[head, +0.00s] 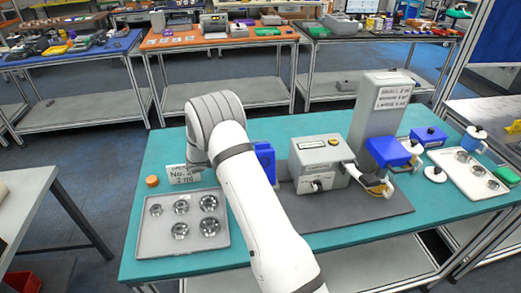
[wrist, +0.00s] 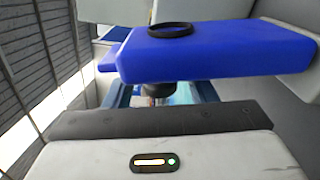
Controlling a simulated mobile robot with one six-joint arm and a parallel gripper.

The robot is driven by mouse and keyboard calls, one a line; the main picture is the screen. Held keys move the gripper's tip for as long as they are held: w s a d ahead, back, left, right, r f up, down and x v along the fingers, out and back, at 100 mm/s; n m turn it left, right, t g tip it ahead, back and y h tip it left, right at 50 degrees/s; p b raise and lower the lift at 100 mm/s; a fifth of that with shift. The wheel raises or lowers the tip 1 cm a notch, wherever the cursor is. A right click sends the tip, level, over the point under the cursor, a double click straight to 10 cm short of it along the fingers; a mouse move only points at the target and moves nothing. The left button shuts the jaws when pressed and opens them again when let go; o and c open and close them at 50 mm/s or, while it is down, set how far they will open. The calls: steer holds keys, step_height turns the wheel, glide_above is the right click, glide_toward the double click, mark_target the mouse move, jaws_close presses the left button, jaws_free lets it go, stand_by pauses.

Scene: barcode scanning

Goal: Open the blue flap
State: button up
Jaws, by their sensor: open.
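A blue slab-like flap (wrist: 215,55) with a black ring on top fills the upper middle of the wrist view, close to the camera. My gripper (wrist: 160,97) is open below it; its two fingers are partly covered by the slab. I cannot tell whether they touch it. In the head view, my arm hides the gripper. An upright blue panel (head: 264,163) shows just right of my arm, beside a grey box. A second blue part (head: 386,151) sits on the front of a tall grey machine. I cannot tell which of these is the slab in the wrist view.
The grey box (head: 318,158) and tall grey machine (head: 380,103) stand on a dark mat (head: 347,218). A tray (head: 152,238) of round metal parts lies front left, and another tray (head: 450,186) lies right. Teal table (head: 150,267) is clear along the front.

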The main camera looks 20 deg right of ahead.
steer(key=shift+d, duration=0.15)
steer(key=shift+c, duration=0.3)
jaws_close()
